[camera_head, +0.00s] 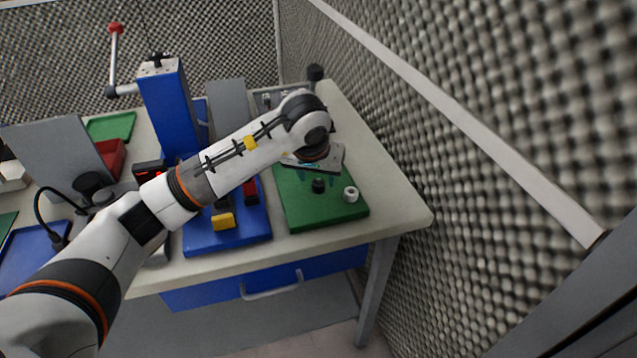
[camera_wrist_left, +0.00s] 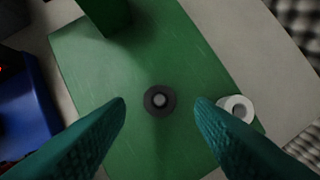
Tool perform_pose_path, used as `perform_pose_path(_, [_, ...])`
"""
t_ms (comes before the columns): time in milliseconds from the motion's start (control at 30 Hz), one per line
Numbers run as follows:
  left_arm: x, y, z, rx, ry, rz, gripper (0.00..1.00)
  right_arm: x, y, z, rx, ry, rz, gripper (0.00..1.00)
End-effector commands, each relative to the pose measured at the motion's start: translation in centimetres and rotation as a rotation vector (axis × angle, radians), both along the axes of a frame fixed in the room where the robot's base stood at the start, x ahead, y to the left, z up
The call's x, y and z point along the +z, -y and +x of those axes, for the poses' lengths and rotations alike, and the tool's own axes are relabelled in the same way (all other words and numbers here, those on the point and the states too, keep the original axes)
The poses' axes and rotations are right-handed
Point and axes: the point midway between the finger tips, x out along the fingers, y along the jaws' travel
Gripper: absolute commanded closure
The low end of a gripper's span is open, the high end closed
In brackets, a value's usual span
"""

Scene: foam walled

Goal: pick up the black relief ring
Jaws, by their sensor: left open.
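The black relief ring (camera_head: 318,185) sits on the green mat (camera_head: 300,219) near the right end of the table. In the left wrist view the ring (camera_wrist_left: 160,101) is a dark disc with a lighter round centre. My left gripper (camera_wrist_left: 160,108) is open, with its teal fingertips on either side of the ring in that view and nothing between them. In the head view the left gripper (camera_head: 318,170) is above the mat, partly hidden by my wrist. I cannot tell its exact height over the ring. My right gripper is not in view.
A white ring (camera_head: 351,194) stands right of the black one. A blue mat (camera_head: 230,237) with a yellow block (camera_head: 223,221) lies to the left. A blue press (camera_head: 170,105) stands behind. A foam wall (camera_head: 480,190) bounds the right side.

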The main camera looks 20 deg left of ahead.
Motion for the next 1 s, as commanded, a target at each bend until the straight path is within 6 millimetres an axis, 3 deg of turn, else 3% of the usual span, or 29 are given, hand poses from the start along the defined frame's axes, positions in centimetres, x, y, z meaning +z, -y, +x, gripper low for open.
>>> perform_pose_path(200, [-2.2, -0.1, 0.8, 0.0, 0.0, 0.0, 0.51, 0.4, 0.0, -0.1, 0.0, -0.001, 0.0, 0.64])
perform_pose_path(433, [-2.4, -0.1, 0.8, -0.001, 0.001, 0.0, 0.51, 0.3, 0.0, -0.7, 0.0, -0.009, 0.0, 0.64])
perform_pose_path(733, [-2.3, -0.1, 0.8, -0.001, 0.001, 0.0, 0.98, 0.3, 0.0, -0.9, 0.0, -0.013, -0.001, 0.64])
perform_pose_path(1000, [-2.2, -0.1, 0.8, 0.0, 0.001, 0.0, 1.0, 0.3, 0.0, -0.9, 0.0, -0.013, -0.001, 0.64])
